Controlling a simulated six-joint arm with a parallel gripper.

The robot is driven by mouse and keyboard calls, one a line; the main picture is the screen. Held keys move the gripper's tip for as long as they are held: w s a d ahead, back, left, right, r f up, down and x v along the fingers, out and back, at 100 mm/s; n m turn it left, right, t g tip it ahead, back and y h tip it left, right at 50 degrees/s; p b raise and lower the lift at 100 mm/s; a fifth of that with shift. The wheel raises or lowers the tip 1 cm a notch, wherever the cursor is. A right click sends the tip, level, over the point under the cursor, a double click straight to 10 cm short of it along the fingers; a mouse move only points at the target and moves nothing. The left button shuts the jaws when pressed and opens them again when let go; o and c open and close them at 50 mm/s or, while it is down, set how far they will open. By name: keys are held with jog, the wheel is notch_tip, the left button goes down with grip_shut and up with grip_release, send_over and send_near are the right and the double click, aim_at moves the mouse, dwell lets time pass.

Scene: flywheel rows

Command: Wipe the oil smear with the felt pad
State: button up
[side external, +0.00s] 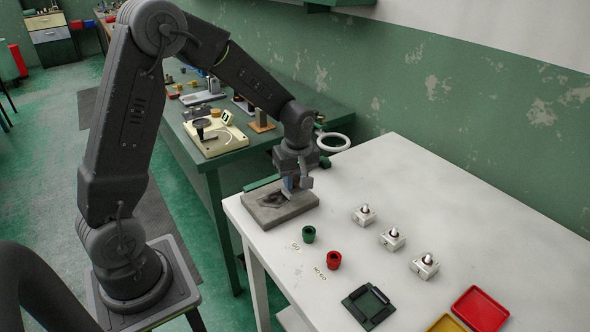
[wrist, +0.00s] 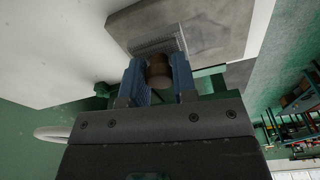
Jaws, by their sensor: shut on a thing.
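My gripper (side external: 291,190) is low over the grey slab (side external: 300,208) at the table's far left corner. In the wrist view, its two blue fingers (wrist: 158,76) are shut on the brown knob of the felt pad (wrist: 159,64). The pad's grey base lies beyond the knob, over the slab (wrist: 229,22); I cannot tell for sure whether it touches. A dark oil smear (side external: 271,199) shows on the slab just left of the gripper. In the wrist view the smear is hard to pick out from the grey surface.
Green (side external: 308,234) and red (side external: 333,260) cups stand right of the slab. Several white blocks with pegs (side external: 393,238) stand in a row. A dark green tray (side external: 369,305), a red tray (side external: 481,308) and a yellow tray (side external: 447,323) lie nearer. A white ring (side external: 333,142) is behind.

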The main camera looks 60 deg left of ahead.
notch_tip(320, 180, down, 3)
jog(key=shift+r, duration=0.1)
jog(key=shift+a+f, duration=0.2)
jog(key=shift+a, duration=0.95)
jog(key=shift+c, duration=0.3)
jog(key=shift+a, duration=2.65)
jog(key=shift+s, duration=0.75)
jog(key=shift+d, duration=3.75)
jog(key=shift+s, duration=0.75)
jog(key=shift+a, duration=3.7)
jog(key=shift+s, duration=0.75)
jog(key=shift+d, duration=3.65)
notch_tip(320, 180, up, 8)
